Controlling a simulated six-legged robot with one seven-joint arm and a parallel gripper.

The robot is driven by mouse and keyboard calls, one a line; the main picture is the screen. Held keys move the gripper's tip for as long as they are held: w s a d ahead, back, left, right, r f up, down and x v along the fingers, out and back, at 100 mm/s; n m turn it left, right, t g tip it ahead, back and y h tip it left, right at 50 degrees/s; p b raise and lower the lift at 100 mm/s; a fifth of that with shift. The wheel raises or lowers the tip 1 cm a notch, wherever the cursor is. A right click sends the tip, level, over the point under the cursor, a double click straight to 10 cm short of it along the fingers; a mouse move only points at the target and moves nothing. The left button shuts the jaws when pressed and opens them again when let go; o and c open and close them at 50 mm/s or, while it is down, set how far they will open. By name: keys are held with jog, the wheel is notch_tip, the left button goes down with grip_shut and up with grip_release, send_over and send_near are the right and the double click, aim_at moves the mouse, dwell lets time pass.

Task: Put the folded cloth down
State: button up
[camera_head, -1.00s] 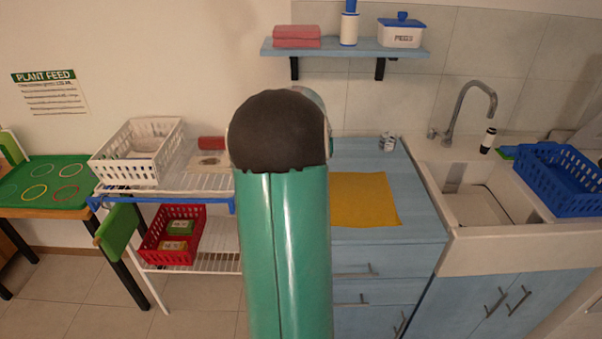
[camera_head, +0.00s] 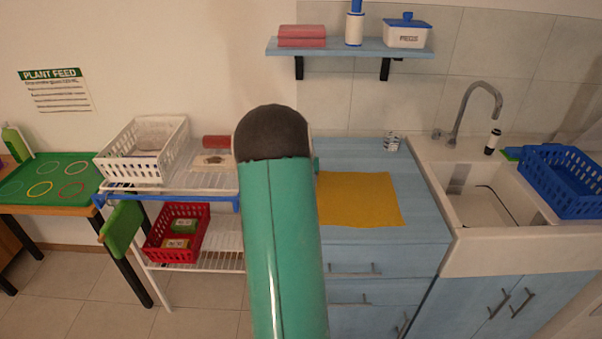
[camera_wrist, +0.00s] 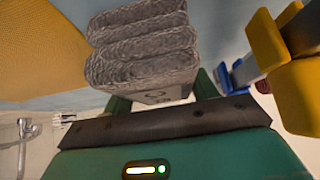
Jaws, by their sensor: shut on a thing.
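The folded cloth (camera_wrist: 145,48) is a grey, fluffy stack of several layers in the wrist view, with a small marking on its near edge. My gripper (camera_wrist: 162,94) is shut on it; dark green finger parts show at both sides of its near end. The yellow mat (camera_wrist: 38,45) shows beyond it at the upper left, with the blue worktop around it. In the head view the mat (camera_head: 358,200) lies flat on the blue counter (camera_head: 378,158), with nothing on its visible part. My green arm hides the gripper and cloth there.
A sink (camera_head: 487,205) with a blue basket (camera_head: 562,182) is right of the counter. A white rack (camera_head: 205,181) with a white basket (camera_head: 143,153) stands left. A small striped item (camera_head: 391,141) stands at the counter's back. Yellow and blue parts (camera_wrist: 268,42) crowd the wrist view's right.

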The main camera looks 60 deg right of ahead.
jog(key=shift+f, duration=0.15)
jog(key=o, duration=1)
jog(key=shift+o, duration=0.2)
jog(key=shift+s+a+r, duration=0.1)
jog(key=shift+a+r, duration=0.1)
jog(key=shift+r, duration=0.35)
jog(key=v, duration=1.1)
